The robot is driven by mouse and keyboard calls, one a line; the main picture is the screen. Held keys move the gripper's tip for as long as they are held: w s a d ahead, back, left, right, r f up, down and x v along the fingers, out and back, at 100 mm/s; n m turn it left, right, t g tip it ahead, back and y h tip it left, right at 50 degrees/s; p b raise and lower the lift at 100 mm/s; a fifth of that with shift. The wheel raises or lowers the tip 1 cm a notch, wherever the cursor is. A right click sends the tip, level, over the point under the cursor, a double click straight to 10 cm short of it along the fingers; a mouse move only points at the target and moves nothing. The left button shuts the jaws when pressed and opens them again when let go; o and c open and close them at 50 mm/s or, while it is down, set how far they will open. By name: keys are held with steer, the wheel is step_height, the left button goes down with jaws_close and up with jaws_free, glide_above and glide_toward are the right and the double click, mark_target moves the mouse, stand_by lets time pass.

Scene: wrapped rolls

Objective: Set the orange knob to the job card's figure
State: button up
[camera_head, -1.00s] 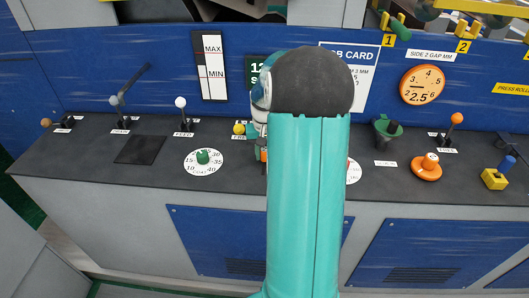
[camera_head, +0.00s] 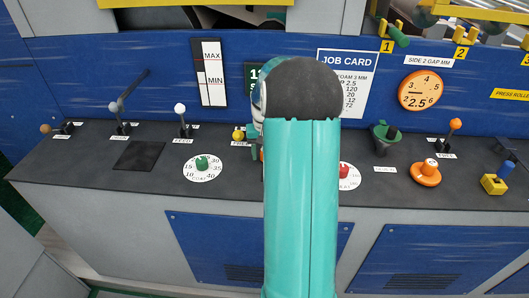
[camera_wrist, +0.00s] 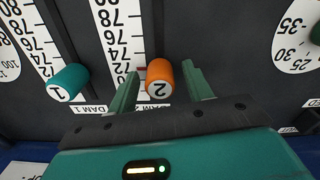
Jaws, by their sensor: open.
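In the wrist view an orange cylindrical knob (camera_wrist: 166,79) marked 2 stands beside a printed scale (camera_wrist: 120,40), near its 70 to 72 end. The exact reading is unclear. My gripper (camera_wrist: 160,74) is open, with one finger on each side of this knob; contact is not clear. The job card (camera_head: 348,62) is on the blue back panel, partly behind my arm. Its visible lines include "foam 3 mm", 2.5, 120, 20 and 72; some row names are hidden.
A teal knob (camera_wrist: 68,82) marked 1 is left of the orange one. The console also holds a green dial (camera_head: 202,164), a red knob (camera_head: 344,171), a round orange knob (camera_head: 426,173) and several levers. An orange gauge (camera_head: 420,90) reads 2.5.

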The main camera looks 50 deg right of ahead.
step_height(320, 180, up, 14)
steer(key=shift+f, duration=0.15)
steer(key=shift+s, duration=0.1)
stand_by(0.7)
